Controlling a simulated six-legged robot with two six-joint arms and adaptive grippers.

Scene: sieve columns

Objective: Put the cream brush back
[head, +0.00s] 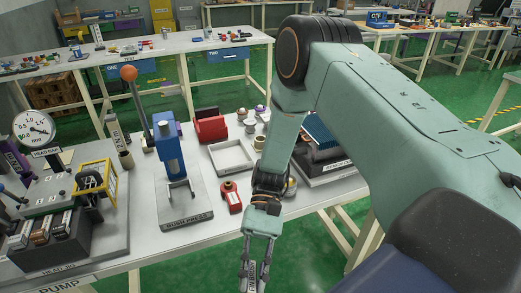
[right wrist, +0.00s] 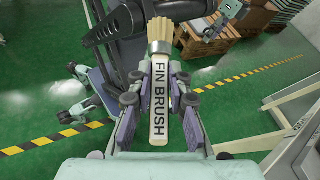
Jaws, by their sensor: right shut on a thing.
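The cream brush (right wrist: 160,100) has a pale handle lettered FIN BRUSH and tan bristles at its far end. My right gripper (right wrist: 158,84) is shut on its handle, with a finger on each side, and the bristles stick out beyond the fingertips. In the head view my right gripper (head: 255,270) points down in front of the bench's front edge, over the green floor. The brush is small and partly hidden by the fingers there. My left gripper is not in view.
A second bench (head: 180,46) stands behind.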

